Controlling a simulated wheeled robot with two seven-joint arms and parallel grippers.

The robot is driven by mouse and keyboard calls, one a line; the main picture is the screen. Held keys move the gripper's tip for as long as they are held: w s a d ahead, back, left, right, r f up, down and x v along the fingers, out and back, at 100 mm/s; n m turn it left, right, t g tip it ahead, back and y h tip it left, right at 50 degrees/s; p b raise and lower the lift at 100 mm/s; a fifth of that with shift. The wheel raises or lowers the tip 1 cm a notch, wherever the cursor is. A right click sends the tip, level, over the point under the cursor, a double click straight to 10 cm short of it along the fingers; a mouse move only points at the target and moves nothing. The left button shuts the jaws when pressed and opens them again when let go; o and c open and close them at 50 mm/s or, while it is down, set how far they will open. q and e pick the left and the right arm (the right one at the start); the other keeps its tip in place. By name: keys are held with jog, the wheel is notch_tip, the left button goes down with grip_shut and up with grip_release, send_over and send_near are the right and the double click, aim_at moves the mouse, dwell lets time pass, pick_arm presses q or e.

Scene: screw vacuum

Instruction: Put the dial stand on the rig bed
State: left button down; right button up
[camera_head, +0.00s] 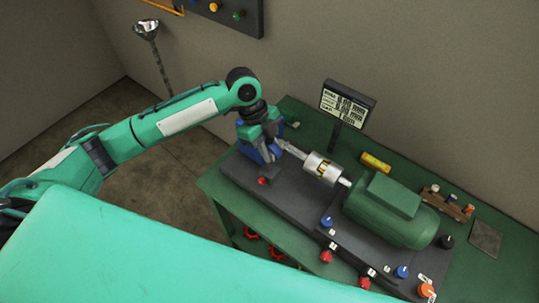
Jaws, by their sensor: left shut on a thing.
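The rig bed (225,165) is a long dark slab on the green bench. My left gripper (262,138) is over its far left end, pointing down at a blue block (272,154). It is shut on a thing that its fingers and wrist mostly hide. I cannot clearly make out the dial stand; the held thing may be it. I cannot tell whether the held thing touches the bed. A silver coupling (322,169) lies between the blue block and a green motor (390,207). My right gripper is not in view.
A display (346,103) stands behind the bed. A yellow item (375,162) and a brown rack (447,204) lie on the bench (292,109). Several coloured knobs line the bed's front edge. A large teal part of mine hides the lower left.

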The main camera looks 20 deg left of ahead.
pick_arm(q)
notch_tip(320, 180, down, 3)
jog(key=shift+f+p, duration=0.15)
jog(key=shift+p, duration=0.4)
jog(key=shift+f, duration=0.55)
jog(key=c, duration=1.3)
grip_release()
jog(key=shift+o, duration=0.2)
jog(key=shift+r, duration=0.2)
jog(key=b+v, duration=0.3)
jog(key=v, duration=0.8)
jog(key=shift+r, duration=0.35)
